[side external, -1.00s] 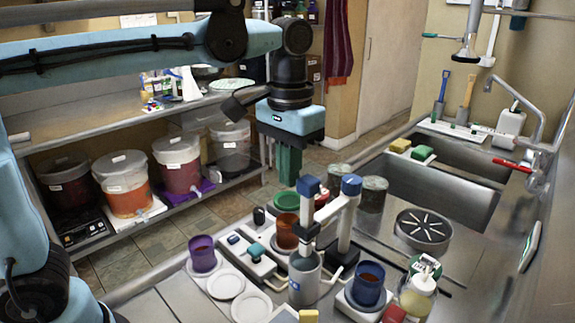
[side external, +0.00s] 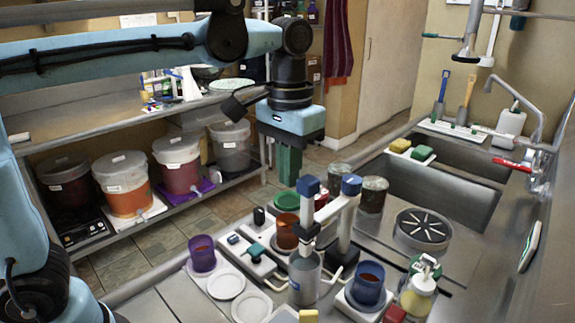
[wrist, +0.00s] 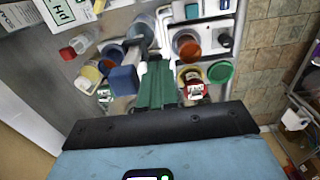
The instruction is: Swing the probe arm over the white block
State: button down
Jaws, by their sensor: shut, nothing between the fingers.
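The probe arm (side external: 331,208) is a pale bar between two blue-capped uprights. The rear one is a grey post with a blue cap (side external: 351,184); the front one, with another blue cap (side external: 309,186), hangs over a grey beaker (side external: 304,282). A white block (side external: 268,268) with a teal handle stands left of the beaker; a white base (side external: 345,304) under a blue cup lies to its right. I cannot tell which is meant. My gripper (side external: 288,163) points down, shut and empty, behind the uprights. In the wrist view its green fingers (wrist: 157,80) show beside a blue cap (wrist: 124,80).
An orange cup (side external: 286,232), a green-lidded jar (side external: 286,201) and dark jars (side external: 373,194) crowd the area around the posts. A purple cup (side external: 202,254) and white dishes (side external: 226,285) lie left. The sink (side external: 440,190) is at back right, buckets (side external: 178,165) at left.

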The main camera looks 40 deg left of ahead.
aim_at(303, 179)
jog(key=shift+d, duration=0.1)
jog(key=shift+s+d, duration=0.15)
jog(key=shift+d, duration=0.6)
jog(key=shift+s+d, duration=0.15)
jog(key=shift+d, duration=0.7)
jog(key=d, duration=0.3)
jog(key=shift+w, duration=0.1)
jog(key=shift+d, duration=0.1)
